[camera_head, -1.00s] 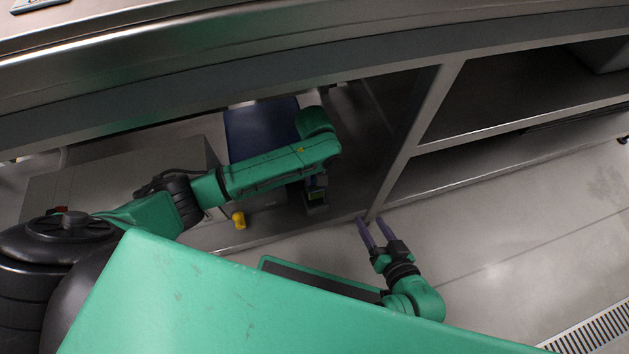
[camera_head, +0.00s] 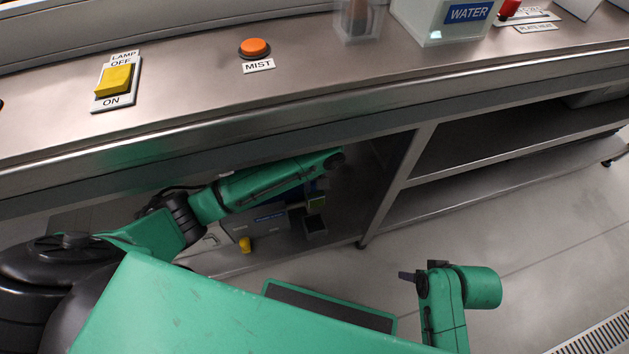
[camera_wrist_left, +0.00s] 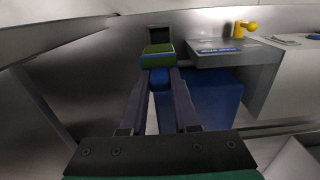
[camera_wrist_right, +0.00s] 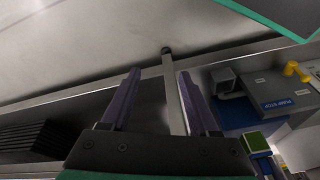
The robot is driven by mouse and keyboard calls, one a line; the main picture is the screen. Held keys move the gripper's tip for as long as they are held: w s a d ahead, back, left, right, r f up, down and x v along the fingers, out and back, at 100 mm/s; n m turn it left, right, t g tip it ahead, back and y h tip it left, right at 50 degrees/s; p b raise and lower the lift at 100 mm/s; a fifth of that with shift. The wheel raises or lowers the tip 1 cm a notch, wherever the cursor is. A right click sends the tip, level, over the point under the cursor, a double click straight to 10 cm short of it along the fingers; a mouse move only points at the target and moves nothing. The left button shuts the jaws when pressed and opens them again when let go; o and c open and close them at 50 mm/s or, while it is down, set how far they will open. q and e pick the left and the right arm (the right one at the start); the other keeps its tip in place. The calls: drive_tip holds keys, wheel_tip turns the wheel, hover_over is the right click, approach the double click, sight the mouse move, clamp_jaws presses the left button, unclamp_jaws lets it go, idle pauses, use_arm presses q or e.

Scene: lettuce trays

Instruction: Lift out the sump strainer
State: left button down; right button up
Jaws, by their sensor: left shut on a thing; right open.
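The strainer (camera_wrist_left: 159,62) appears as a small block with a green top and a blue part below. In the left wrist view my left gripper (camera_wrist_left: 160,82) is shut on its blue part. In the right wrist view, the green block looks apart from this box (camera_wrist_right: 224,78). My right gripper (camera_head: 405,276) is open and empty, over the floor.
A grey unit labelled PUMP STOP (camera_wrist_right: 272,92) with a yellow knob (camera_head: 244,244) and a blue body (camera_wrist_left: 212,100) stand beside the box. The bench edge (camera_head: 300,115) hangs over my left arm. A metal bench leg (camera_head: 385,185) stands to the right. Floor there is clear.

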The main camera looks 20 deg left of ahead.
use_arm(q)
drive_tip(key=shift+r+p, duration=0.5)
drive_tip(key=shift+r, duration=0.1)
drive_tip(key=shift+r+p, duration=0.2)
drive_tip(key=shift+p, duration=0.15)
drive_tip(key=shift+r+p, duration=0.45)
drive_tip(key=shift+p, duration=0.1)
drive_tip(key=shift+r+p, duration=0.3)
drive_tip(key=shift+p, duration=0.15)
drive_tip(key=shift+r+p, duration=0.55)
drive_tip(key=shift+p, duration=0.2)
use_arm(e)
drive_tip(key=s+d+f+g+h, duration=0.1)
drive_tip(key=s+d+f, duration=0.2)
drive_tip(key=f, duration=0.6)
drive_tip(key=shift+s+d+f+m, duration=0.2)
drive_tip(key=shift+d+f+m, duration=0.1)
drive_tip(key=shift+d+f, duration=0.1)
